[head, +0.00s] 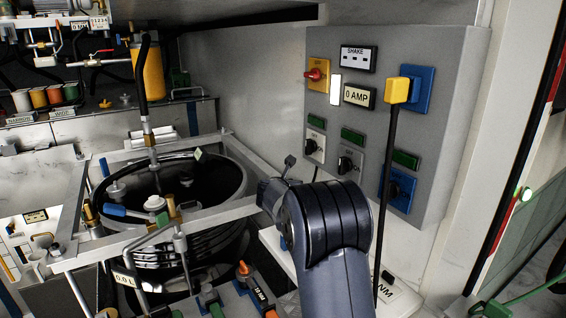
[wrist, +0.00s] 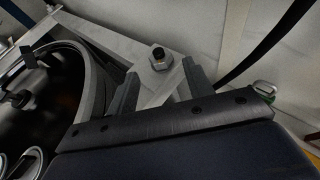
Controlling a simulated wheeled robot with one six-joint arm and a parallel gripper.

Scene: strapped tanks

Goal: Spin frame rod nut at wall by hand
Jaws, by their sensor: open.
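A hex nut (wrist: 160,60) with a dark rod end in its middle sits on a corner plate of the metal frame (wrist: 95,35), close to the pale wall. My gripper (wrist: 160,72) is open, with one finger on each side of the nut's near side. The nut lies at or just beyond the fingertips; I cannot tell whether they touch it. In the head view, the frame (head: 105,262) surrounds the black round tank (head: 235,178). My gripper (head: 270,192) is at the frame's right corner by the wall, where my wrist hides the nut.
A grey switch panel (head: 440,130) is on the wall above my arm, with a dark cable (head: 388,190) hanging from its yellow plug (head: 397,90). A blue-handled valve (head: 120,211) stands at the tank's front. A white device (head: 395,290) lies right of my arm.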

